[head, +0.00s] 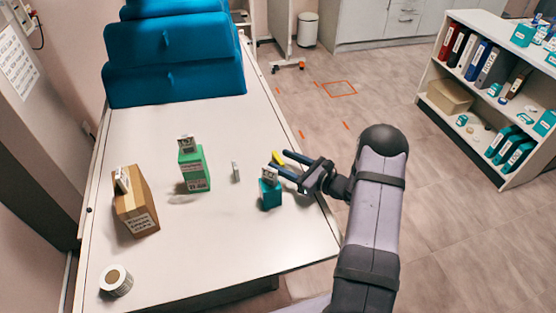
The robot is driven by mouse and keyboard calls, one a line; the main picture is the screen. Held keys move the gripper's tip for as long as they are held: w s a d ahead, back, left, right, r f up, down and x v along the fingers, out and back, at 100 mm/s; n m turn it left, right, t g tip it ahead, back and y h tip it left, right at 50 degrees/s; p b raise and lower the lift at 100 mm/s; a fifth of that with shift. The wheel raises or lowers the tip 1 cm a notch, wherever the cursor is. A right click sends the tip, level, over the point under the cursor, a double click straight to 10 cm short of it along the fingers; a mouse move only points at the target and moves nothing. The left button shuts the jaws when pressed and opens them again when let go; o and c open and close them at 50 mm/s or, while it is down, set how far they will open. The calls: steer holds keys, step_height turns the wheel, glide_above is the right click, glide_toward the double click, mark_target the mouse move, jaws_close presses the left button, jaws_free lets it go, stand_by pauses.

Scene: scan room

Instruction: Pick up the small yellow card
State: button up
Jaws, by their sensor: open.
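A small yellow piece (277,158), which looks like the yellow card, shows near the right edge of the white table. My gripper (279,160) reaches in from the right with its two blue fingers apart. The yellow piece shows at the fingertips, between them in the picture. I cannot tell whether they touch it or what it rests on. Just in front is a teal box (271,195) with a small white marked block (269,174) on top, close to the lower finger.
On the white table (200,240) stand a green box (194,172), a cardboard box (136,205), a small grey piece (235,171) and a white roll (116,280). Blue cushions (175,50) fill the far end. A shelf (430,95) stands right. The table's front middle is clear.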

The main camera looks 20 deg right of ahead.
mark_target(282, 161)
steer(key=shift+w+a, duration=0.25)
steer(key=shift+w, duration=0.05)
jaws_close()
stand_by(0.3)
steer(key=shift+r+b, duration=1.2)
steer(key=shift+r, duration=3.75)
